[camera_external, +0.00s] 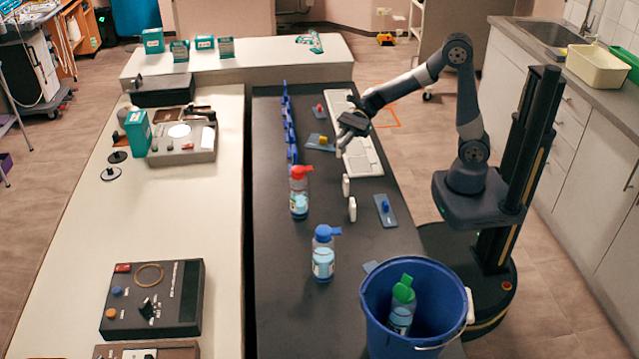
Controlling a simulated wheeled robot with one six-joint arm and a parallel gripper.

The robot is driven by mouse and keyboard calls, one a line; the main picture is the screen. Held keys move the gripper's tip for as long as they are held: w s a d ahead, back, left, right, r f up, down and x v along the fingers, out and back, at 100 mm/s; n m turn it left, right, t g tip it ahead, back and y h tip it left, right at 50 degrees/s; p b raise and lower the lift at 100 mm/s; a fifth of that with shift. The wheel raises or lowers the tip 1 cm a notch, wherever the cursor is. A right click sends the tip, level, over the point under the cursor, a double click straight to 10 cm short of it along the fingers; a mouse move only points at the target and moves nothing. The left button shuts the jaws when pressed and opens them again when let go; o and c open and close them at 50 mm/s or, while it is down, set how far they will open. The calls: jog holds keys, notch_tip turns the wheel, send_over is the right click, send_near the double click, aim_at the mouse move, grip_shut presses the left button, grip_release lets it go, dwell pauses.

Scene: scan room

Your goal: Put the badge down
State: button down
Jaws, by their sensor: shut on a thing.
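My gripper (343,142) is above the dark counter, over the white keyboard-like strip (362,160), with its fingers pointing down and left. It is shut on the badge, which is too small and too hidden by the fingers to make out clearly. Flat blue-grey plates with small coloured knobs lie on the dark counter: one with a yellow knob (321,142) left of my gripper, one with a blue knob (385,211) nearer the camera, and one with a red knob (319,111) farther back.
Two small white upright pieces (352,209) stand on the dark counter (285,250). A red-capped bottle (299,197), a blue-capped bottle (323,259) and a row of blue pieces (289,130) stand left. A blue bucket (375,320) holds a green-capped bottle. The counter's near left is clear.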

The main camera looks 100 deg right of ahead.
notch_tip(320, 180, down, 8)
jog(key=shift+f+b, duration=0.1)
jog(key=shift+b, duration=0.6)
jog(key=shift+f, duration=0.1)
jog(key=c, duration=1.5)
grip_release()
jog(key=shift+o, duration=0.2)
jog(key=shift+r, duration=0.2)
jog(key=p+v, duration=0.1)
jog(key=v, duration=1.1)
jog(key=shift+w+a, duration=0.1)
